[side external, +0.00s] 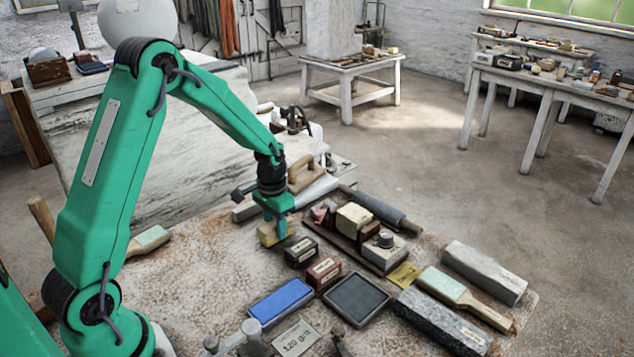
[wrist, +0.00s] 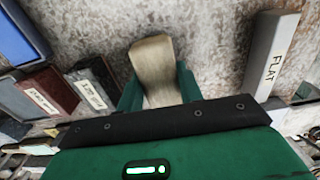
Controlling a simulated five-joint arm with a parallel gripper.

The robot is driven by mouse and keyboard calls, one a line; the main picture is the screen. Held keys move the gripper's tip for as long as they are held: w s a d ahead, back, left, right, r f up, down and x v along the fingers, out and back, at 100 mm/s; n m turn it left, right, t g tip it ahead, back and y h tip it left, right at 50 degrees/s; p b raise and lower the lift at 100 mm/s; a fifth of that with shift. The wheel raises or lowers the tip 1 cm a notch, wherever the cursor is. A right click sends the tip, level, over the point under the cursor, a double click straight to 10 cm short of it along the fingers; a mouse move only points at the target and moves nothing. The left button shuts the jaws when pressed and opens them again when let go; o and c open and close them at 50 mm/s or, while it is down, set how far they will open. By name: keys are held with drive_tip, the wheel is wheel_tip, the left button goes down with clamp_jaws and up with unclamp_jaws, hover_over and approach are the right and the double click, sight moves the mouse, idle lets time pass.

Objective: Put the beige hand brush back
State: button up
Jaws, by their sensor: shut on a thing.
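The beige hand brush (side external: 271,235) is at the back left part of the stained worktable, just under my gripper (side external: 276,217). In the wrist view the brush (wrist: 152,60) shows as a pale, rounded block between the two green fingers of my gripper (wrist: 158,88). The fingers are shut on it, one on each side. Its near end is hidden by the gripper body. The brush is on or very close to the table top; I cannot tell whether it touches.
Two small labelled boxes (side external: 302,252) (side external: 323,272) stand right of the brush. A blue block (side external: 280,302) and a dark slab (side external: 356,299) lie nearer. A pale block marked FLAT (wrist: 271,45) is at right in the wrist view. Bare table (side external: 190,285) lies left of the boxes.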

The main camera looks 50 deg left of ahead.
sight(275, 222)
drive_tip(key=shift+f, duration=0.4)
drive_tip(key=o, duration=0.9)
drive_tip(key=shift+r, duration=0.15)
wheel_tip(275, 222, up, 12)
drive_tip(key=shift+r, duration=0.1)
idle(0.7)
